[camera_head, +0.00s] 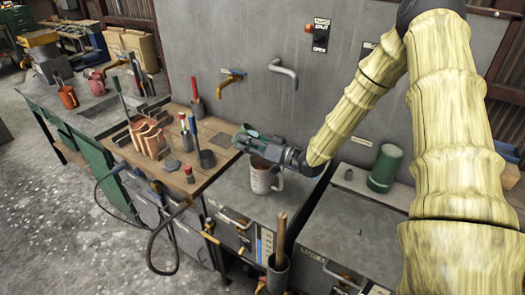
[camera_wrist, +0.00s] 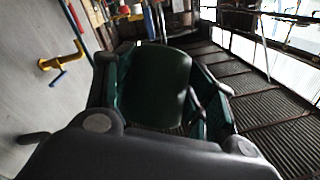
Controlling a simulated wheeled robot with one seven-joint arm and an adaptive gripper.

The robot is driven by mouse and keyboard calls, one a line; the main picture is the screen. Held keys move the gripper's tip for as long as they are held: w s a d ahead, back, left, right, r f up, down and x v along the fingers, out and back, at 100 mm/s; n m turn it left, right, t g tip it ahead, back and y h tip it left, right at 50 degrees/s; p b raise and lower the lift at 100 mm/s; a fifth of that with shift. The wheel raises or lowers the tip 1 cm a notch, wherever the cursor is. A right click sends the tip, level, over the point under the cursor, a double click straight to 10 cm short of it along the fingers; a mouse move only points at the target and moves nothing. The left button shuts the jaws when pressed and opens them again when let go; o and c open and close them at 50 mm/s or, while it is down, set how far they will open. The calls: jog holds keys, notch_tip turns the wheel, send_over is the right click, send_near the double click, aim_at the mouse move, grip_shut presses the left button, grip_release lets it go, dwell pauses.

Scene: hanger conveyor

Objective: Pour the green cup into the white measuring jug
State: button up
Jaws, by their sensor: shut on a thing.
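The green cup (camera_head: 247,131) is in my gripper (camera_head: 250,141), above and slightly left of the white measuring jug in the head view. The fingers close on the cup's sides. In the wrist view, the dark green cup (camera_wrist: 153,85) fills the space between the fingers; its opening and contents cannot be made out. The white measuring jug (camera_head: 261,182) stands upright on the grey bench top, with its handle to the right and dark marks on its side. Its upper part looks brownish, and my gripper is close above it. I cannot tell how far the cup is tilted.
A larger green cylinder (camera_head: 385,168) stands right of the jug. A dark pot with a wooden handle (camera_head: 279,268) is in front. Left, a wooden worktop (camera_head: 205,180) carries a rack, tools and a dark cup. Wall taps (camera_head: 283,72) stick out behind.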

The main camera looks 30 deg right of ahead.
jog(key=shift+a+f+m+t+y+b, duration=0.15)
jog(key=shift+m+t+y+b, duration=0.25)
jog(key=shift+m+t+b, duration=1.35)
dwell(1.9)
jog(key=shift+f+m+t+b, duration=0.3)
jog(key=shift+m+t+b, duration=0.45)
jog(key=shift+b, duration=2.65)
dwell(1.0)
